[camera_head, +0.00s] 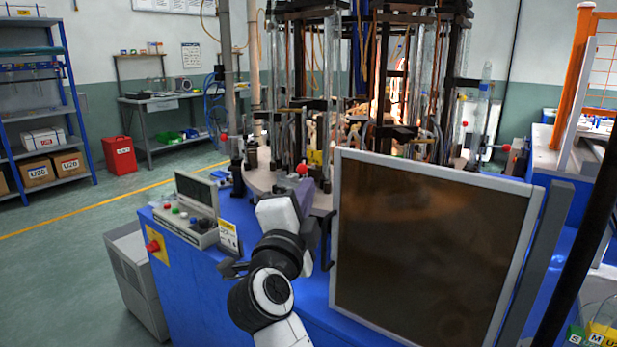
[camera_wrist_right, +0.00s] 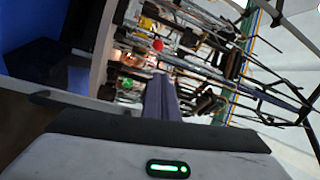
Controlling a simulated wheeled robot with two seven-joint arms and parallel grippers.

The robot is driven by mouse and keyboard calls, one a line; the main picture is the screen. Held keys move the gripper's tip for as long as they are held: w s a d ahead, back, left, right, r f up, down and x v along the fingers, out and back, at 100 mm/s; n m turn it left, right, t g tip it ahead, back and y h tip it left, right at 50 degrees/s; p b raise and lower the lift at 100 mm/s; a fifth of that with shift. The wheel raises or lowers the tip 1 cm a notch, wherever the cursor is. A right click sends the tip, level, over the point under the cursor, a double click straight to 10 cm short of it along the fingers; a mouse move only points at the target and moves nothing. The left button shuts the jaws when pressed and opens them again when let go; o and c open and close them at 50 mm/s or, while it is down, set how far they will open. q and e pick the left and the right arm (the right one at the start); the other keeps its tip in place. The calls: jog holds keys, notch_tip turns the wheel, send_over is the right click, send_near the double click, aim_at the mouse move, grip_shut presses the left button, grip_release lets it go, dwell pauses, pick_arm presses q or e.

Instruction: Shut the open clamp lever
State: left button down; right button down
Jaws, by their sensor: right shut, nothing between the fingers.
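A clamp lever's red ball knob (camera_head: 302,170) stands at the front edge of the round machine table. A red knob also shows in the right wrist view (camera_wrist_right: 158,45), beyond the fingertips. My right gripper (camera_head: 306,186) is shut and empty, its grey-purple fingers just below and beside the front knob in the head view. I cannot tell whether they touch it. In the right wrist view the closed fingers (camera_wrist_right: 161,82) point toward the machine. The front lever's arm is mostly hidden, so its open or shut position is unclear. My left gripper is out of view.
A large dark framed panel (camera_head: 430,250) stands right of my right arm. A control box (camera_head: 193,212) with buttons sits to its left on the blue base (camera_head: 190,270). Glass tubes and dark posts crowd the round table (camera_head: 262,180). More red knobs (camera_head: 507,147) stand around it.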

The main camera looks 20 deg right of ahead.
jog(key=a+f+x, duration=0.1)
jog(key=x, duration=0.9)
jog(key=shift+w+f+g+y, duration=0.2)
jog(key=shift+w+g+y, duration=0.1)
jog(key=shift+w, duration=0.1)
jog(key=shift+d+m, duration=0.15)
jog(key=shift+m, duration=0.15)
